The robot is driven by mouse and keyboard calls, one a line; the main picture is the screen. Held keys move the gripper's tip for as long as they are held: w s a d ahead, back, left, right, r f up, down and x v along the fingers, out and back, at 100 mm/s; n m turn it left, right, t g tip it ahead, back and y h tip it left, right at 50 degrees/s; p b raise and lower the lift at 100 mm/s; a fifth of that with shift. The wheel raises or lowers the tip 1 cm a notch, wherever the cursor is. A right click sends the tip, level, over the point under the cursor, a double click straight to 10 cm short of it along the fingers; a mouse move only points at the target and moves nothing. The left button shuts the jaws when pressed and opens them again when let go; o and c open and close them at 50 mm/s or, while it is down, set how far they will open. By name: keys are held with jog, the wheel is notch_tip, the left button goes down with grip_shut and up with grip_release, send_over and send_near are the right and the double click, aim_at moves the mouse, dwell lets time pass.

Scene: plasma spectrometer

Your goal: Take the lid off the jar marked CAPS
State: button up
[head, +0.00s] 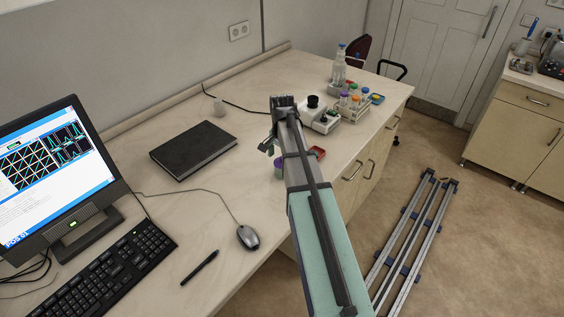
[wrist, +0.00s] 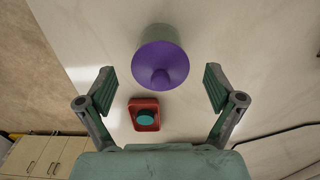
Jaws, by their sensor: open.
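In the wrist view the lid is upper centre, between and slightly beyond my gripper's fingertips (wrist: 159,78). The fingers are open, apart from the lid on both sides, with nothing between them gripped. In the head view the jar (head: 279,169) is partly hidden by my arm, and my gripper (head: 268,145) is above it. No CAPS marking is readable.
A red dish with a teal centre (wrist: 145,114) lies close to the jar; it also shows in the head view (head: 318,153). A black book (head: 193,155) lies left. A rack with coloured-capped tubes (head: 352,103) stands farther back. The worktop's edge is close by.

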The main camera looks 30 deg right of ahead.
jog(key=c, duration=1)
jog(key=shift+o, duration=0.2)
jog(key=shift+r, duration=0.1)
